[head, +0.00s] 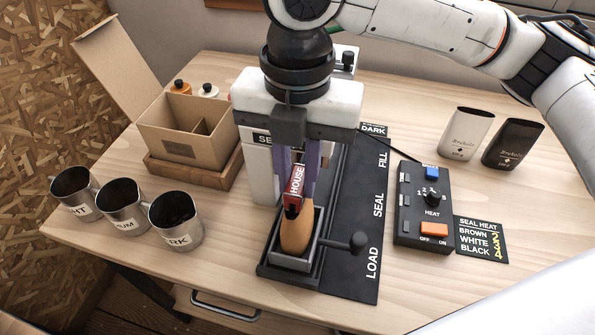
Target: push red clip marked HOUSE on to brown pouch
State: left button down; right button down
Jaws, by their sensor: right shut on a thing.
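The red clip marked HOUSE (295,186) is between the fingers of my right gripper (298,178), which points down and is shut on it. The brown pouch (296,233) stands upright in a dark square holder (268,263) right below. The clip's lower edge is at the top of the pouch. I cannot tell how far the clip sits over the pouch's mouth. The gripper body hides part of the machine behind. My left gripper is not in view.
A lever with a black knob (357,241) sticks out right of the holder. A heat control box (424,205) stands further right, with white (466,133) and black (513,144) pouches behind. Metal cups (123,206) and a cardboard box (172,141) stand left.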

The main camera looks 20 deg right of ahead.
jog(key=shift+f, duration=1)
dwell(1.1)
jog(key=c, duration=1.1)
grip_release()
jog(key=shift+r, duration=3.55)
